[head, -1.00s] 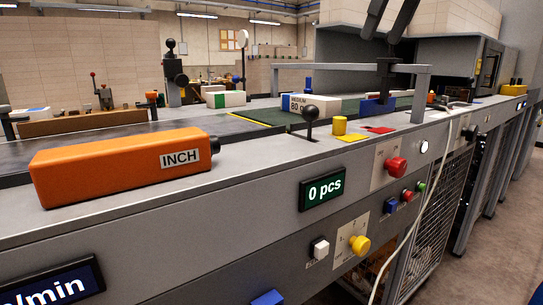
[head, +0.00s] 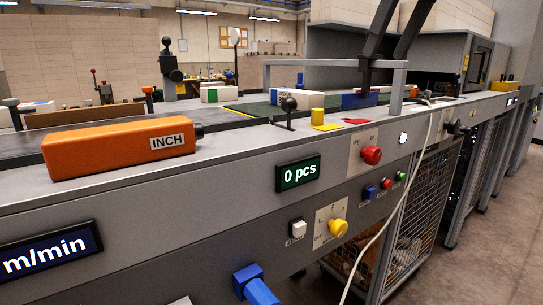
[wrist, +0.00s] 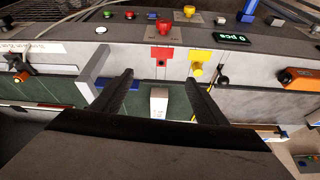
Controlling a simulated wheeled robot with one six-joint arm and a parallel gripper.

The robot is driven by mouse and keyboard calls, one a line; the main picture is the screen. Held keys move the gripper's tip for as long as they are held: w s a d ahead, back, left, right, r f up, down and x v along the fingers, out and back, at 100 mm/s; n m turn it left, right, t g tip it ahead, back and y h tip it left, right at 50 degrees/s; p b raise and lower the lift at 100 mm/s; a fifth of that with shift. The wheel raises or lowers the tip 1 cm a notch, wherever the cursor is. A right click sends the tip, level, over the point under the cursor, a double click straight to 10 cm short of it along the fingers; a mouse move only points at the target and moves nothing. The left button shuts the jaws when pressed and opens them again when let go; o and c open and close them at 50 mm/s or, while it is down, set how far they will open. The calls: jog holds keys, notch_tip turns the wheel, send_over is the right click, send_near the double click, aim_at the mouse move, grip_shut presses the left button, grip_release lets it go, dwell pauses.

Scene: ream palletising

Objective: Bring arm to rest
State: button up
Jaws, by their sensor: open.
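My gripper (wrist: 158,76) is open in the wrist view, with its two dark fingers apart and nothing held between them. Beyond the gap, a small white ream (wrist: 159,103) lies on the green belt (wrist: 232,103), apart from the fingers. In the head view, two dark bars that look like my gripper's fingers (head: 385,55) hang at the top right, near the grey gantry (head: 300,62). Their contact with the gantry cannot be judged. A white ream with a green end (head: 222,94) lies on the line at the back.
An orange INCH box (head: 115,149) sits on the near ledge. A black ball knob (head: 289,104), a yellow knob (head: 318,115) and a blue block (head: 360,100) stand along the line. A red button (head: 371,155) projects from the front panel. Grey floor (head: 495,230) is clear at right.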

jog(key=s+d+f+m, duration=0.2)
jog(key=s+f, duration=0.4)
jog(key=f, duration=1.1)
jog(key=s+d+f+m+h, duration=0.1)
jog(key=s+f, duration=0.5)
jog(key=f, duration=1)
jog(key=s+d+f+m+h, duration=0.1)
jog(key=s+d+f+m, duration=0.2)
jog(key=f, duration=1.4)
jog(key=s, duration=0.3)
jog(key=shift+s+f+t, duration=0.3)
jog(key=shift+s+t, duration=0.1)
